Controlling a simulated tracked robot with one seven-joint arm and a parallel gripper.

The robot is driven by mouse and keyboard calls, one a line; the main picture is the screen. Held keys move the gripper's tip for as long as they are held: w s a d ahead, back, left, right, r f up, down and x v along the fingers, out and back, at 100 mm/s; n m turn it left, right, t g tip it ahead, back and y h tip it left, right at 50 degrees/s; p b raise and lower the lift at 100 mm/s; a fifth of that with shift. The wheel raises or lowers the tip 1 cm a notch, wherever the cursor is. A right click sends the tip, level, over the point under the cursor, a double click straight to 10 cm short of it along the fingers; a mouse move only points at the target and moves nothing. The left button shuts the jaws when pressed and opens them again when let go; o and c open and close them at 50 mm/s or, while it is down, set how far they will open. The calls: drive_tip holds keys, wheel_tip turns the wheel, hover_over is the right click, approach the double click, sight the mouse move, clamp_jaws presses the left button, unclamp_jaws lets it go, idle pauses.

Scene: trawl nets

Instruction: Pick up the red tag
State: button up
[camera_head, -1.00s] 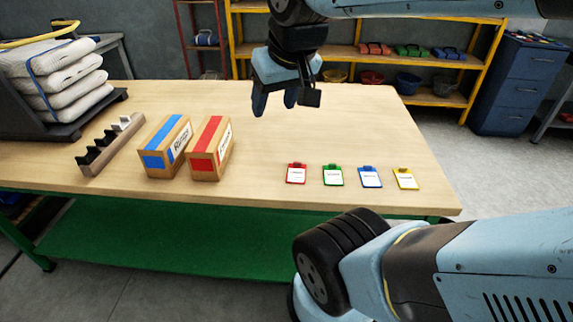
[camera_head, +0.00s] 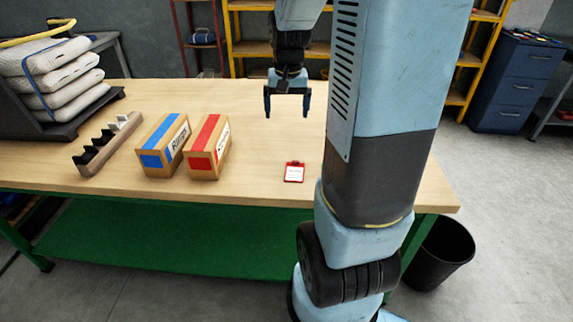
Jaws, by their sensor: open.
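The red tag (camera_head: 294,173) lies flat near the front edge of the wooden table. It has a red border, a white label face and a red clip at its far end. My gripper (camera_head: 287,115) is open and empty, fingers pointing down, above the table and farther back than the red tag. It is apart from the tag, almost in line with it in the picture. The green, blue and yellow tags are hidden behind my arm.
Two cardboard boxes, one with a blue stripe (camera_head: 163,147) and one with a red stripe (camera_head: 208,149), stand left of the tag. A notched rack (camera_head: 107,144) lies farther left. White sacks (camera_head: 62,78) are stacked at far left. A black bin (camera_head: 441,254) stands on the floor.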

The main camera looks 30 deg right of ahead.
drive_tip(key=m+g, duration=0.1)
drive_tip(key=m, duration=0.1)
hover_over(296, 161)
wheel_tip(296, 161, down, 7)
wheel_tip(296, 161, down, 9)
drive_tip(key=shift+d+f, duration=0.1)
drive_tip(key=shift+d, duration=0.05)
drive_tip(key=shift+a+f, duration=0.2)
drive_tip(key=shift+f, duration=2.4)
drive_tip(key=c, duration=1.1)
drive_tip(key=shift+r, duration=0.1)
